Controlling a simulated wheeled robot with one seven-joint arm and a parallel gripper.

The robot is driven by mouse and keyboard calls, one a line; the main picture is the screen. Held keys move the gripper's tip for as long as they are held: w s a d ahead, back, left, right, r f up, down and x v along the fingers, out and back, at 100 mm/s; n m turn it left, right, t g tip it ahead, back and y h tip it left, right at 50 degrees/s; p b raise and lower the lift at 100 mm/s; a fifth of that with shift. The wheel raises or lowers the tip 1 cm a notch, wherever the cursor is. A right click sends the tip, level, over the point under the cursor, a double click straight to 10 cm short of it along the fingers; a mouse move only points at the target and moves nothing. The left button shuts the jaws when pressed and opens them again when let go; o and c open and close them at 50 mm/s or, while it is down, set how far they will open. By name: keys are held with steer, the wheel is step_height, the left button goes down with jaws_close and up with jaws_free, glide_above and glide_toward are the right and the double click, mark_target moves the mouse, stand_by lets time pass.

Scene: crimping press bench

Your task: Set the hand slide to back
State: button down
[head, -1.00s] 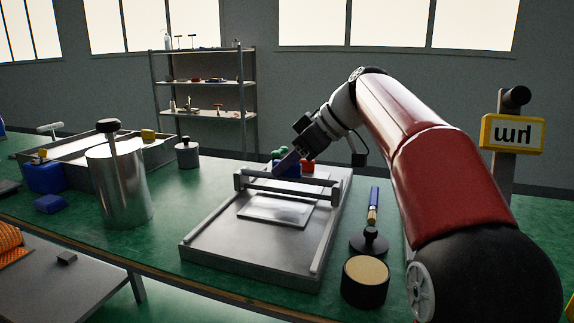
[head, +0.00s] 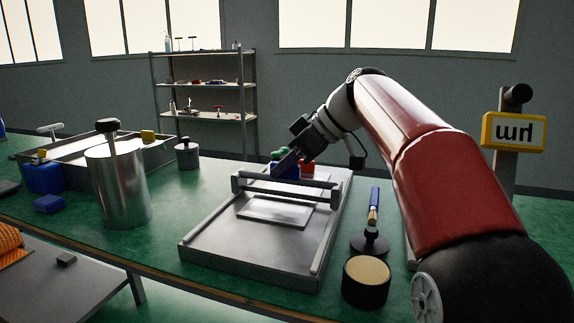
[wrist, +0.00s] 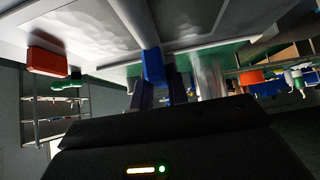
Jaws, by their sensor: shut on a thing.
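The hand slide (head: 285,189) is a grey crossbar between two rails on a flat metal bed (head: 235,247). It stands toward the far part of the bed. A blue handle (head: 285,172) shows behind the bar, and in the wrist view the blue handle (wrist: 152,66) sits at the bar. My gripper (head: 284,164) reaches down to it from the far right. In the wrist view my gripper (wrist: 154,88) is shut on the blue handle, one finger on each side. The fingertips are partly hidden in the head view.
A red block (head: 308,168) and a green piece (head: 280,154) are close behind the slide. A pale plate (head: 273,212) lies on the bed. A black stamp (head: 369,242) and a round tin (head: 366,282) stand to the right. A metal cylinder (head: 122,190) stands left.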

steer(key=s+a+b, duration=0.1)
steer(key=s, duration=0.2)
steer(key=s+a+b, duration=0.2)
steer(key=s, duration=0.2)
steer(key=s+a+b, duration=0.1)
steer(key=s, duration=0.3)
steer(key=shift+s+a+b, duration=0.2)
steer(key=shift+a+b, duration=0.1)
steer(key=shift+a, duration=0.1)
steer(key=c, duration=1.4)
jaws_free()
steer(key=shift+s, duration=0.15)
steer(key=shift+o, duration=0.2)
steer(key=shift+d+r, duration=0.3)
steer(key=shift+r, duration=0.1)
steer(key=p+v, duration=0.2)
steer(key=v, duration=0.4)
steer(key=shift+s+d+r, duration=0.2)
steer(key=shift+d+r, duration=0.05)
steer(key=shift+s, duration=0.1)
